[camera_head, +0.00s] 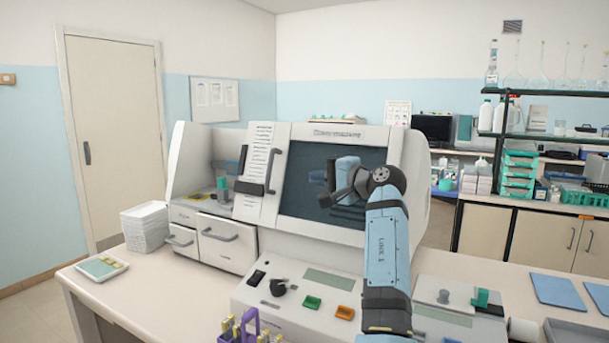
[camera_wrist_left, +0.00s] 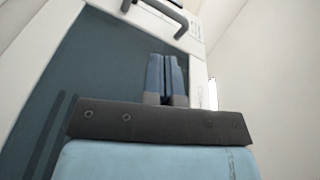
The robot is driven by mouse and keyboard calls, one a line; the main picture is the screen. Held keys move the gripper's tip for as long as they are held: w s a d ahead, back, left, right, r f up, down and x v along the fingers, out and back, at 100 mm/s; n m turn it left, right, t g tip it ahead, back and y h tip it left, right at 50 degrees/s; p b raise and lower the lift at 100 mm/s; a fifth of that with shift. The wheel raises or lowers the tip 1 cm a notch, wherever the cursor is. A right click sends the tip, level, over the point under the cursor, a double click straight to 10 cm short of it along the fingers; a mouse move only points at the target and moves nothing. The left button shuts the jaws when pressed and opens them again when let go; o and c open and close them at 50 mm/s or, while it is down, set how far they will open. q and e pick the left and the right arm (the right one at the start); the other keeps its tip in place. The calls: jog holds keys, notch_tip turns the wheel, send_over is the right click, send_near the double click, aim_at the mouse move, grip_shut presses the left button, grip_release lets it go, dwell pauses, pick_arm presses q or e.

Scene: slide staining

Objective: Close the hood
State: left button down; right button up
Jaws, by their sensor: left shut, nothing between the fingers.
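The white staining machine (camera_head: 412,175) stands on the bench, with a dark glass hood window (camera_head: 305,180) in its front. A grey bar handle (camera_head: 272,170) stands upright at the window's left side; a handle also shows at the top of the left wrist view (camera_wrist_left: 168,12). My left gripper (camera_head: 328,178) is in front of the window, right of that handle and apart from it. In the left wrist view its fingers (camera_wrist_left: 166,78) are together and empty, with the dark panel behind and left. My arm hides part of the window. My right gripper is not in view.
The machine's left bay (camera_head: 222,178) is open at the front. A control panel (camera_head: 320,280) with coloured buttons lies below the window. A white basket stack (camera_head: 145,228) and a slide tray (camera_head: 102,266) stand left; a purple rack (camera_head: 238,328) stands in front.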

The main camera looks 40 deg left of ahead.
aim_at(271, 171)
pick_arm(q)
jog(key=a, duration=1.2)
jog(key=shift+s+a+f+p, duration=0.35)
jog(key=shift+f+p, duration=0.1)
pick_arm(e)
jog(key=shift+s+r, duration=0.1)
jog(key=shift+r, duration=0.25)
pick_arm(q)
jog(key=shift+s+a+r+p, duration=0.15)
jog(key=shift+a+p, duration=0.15)
jog(key=shift+a, duration=0.2)
jog(key=s+a+p, duration=0.3)
jog(key=s+a, duration=0.1)
jog(key=a, duration=1.3)
jog(key=s+a+p, duration=0.3)
jog(key=s+a, duration=0.1)
jog(key=a, duration=1.2)
jog(key=shift+s+a+r, duration=0.15)
jog(key=shift+a, duration=0.25)
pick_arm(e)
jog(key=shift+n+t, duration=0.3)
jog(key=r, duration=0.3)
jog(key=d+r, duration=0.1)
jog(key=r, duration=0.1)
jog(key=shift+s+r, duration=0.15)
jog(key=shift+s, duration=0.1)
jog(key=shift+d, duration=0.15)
